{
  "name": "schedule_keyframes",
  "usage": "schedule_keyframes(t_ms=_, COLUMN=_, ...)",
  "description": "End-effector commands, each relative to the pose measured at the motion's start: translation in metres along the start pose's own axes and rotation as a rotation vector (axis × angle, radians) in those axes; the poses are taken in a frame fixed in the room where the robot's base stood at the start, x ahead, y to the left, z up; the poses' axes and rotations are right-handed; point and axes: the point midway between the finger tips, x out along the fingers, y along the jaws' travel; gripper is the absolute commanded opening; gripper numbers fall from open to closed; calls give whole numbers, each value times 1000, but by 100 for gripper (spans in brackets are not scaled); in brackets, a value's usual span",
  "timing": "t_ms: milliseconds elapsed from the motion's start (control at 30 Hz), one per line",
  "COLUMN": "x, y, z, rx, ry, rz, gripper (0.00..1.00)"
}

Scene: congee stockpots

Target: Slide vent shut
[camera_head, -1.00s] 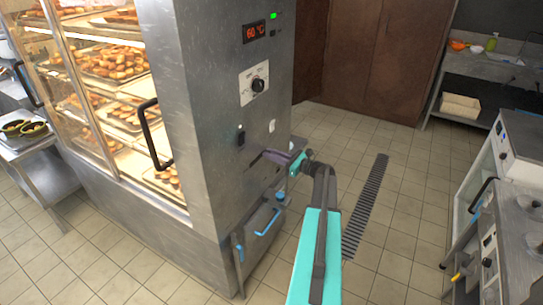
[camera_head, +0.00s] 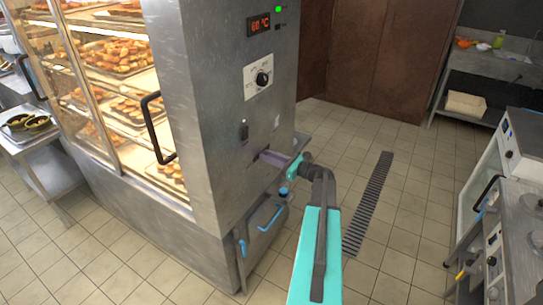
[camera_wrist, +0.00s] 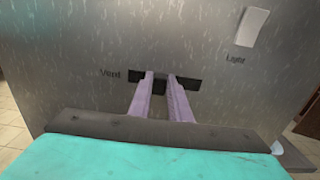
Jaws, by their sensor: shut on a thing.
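The vent is a dark horizontal slot in the steel side of the cabinet, with the word "Vent" to its left in the wrist view. My gripper (camera_wrist: 162,92) has its two pale purple fingers at this slot. They are closed around the small dark vent slider (camera_wrist: 160,85), which is partly hidden between the fingertips. Dark parts of the slot (camera_wrist: 189,83) show on both sides of the fingers. In the head view my gripper (camera_head: 282,161) reaches the low part of the same panel, and the slider is too small to make out.
A white light switch (camera_wrist: 251,27) sits up and right of the vent. The glass-fronted food cabinet (camera_head: 215,120) carries a dial (camera_head: 263,79) and a lit display above. A blue-handled drawer (camera_head: 268,220) is below my gripper. Tiled floor is free to the right.

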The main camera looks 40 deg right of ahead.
Motion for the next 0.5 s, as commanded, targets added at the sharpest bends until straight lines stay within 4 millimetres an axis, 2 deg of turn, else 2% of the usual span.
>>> schedule_keyframes(t_ms=33, x=-1, y=8, z=-1, rx=1, ry=0, rz=2, gripper=0)
schedule_keyframes(t_ms=300, x=-1, y=33, z=0, rx=1, ry=0, rz=2, gripper=0)
schedule_keyframes(t_ms=500, x=0, y=40, z=0, rx=1, ry=0, rz=3, gripper=0)
